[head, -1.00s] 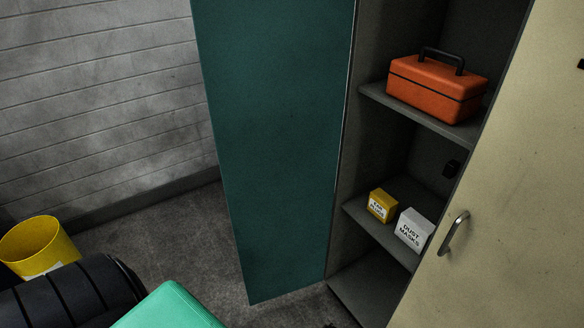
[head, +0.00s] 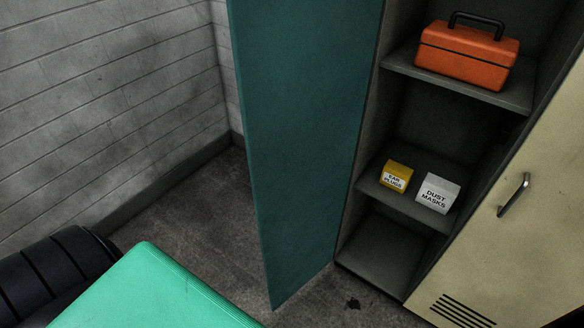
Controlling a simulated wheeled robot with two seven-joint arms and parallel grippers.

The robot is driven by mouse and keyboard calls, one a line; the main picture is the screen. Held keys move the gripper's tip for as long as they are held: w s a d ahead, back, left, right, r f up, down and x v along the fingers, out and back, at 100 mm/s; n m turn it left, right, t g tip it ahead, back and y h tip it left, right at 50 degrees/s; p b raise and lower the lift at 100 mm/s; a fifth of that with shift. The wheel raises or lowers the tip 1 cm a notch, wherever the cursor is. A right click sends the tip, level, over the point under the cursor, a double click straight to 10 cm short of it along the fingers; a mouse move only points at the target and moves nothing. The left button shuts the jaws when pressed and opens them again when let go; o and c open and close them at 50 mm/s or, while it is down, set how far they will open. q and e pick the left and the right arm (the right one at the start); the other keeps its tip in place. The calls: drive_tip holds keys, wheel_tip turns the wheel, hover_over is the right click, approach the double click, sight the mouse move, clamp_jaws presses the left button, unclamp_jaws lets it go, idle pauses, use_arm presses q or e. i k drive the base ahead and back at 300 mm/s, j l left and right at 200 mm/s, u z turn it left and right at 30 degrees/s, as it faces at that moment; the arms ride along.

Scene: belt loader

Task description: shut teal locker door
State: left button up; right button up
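The teal locker door (head: 305,140) stands wide open in the middle of the head view, swung out to the left of the locker. Its top is cut off by the picture's edge. The open locker shows grey shelves (head: 460,82) with an orange toolbox (head: 466,58) on the upper one. A yellow ear plugs box (head: 396,176) and a white dust masks box (head: 437,194) sit on the shelf below. Neither of my grippers is in view.
A cream locker door (head: 520,215) with a metal handle (head: 513,195) is shut at right. A light green surface (head: 155,295) and a black ribbed object (head: 55,270) fill the lower left. Bare floor (head: 200,215) lies left of the teal door.

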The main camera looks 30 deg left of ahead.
sight(303, 68)
drive_tip(key=j+z, duration=0.25)
drive_tip(key=j, duration=0.35)
drive_tip(key=j+z, duration=0.25)
drive_tip(key=j, duration=0.4)
drive_tip(key=j+z, duration=0.25)
drive_tip(key=j, duration=0.4)
drive_tip(key=k+j+z, duration=0.2)
drive_tip(key=j, duration=0.35)
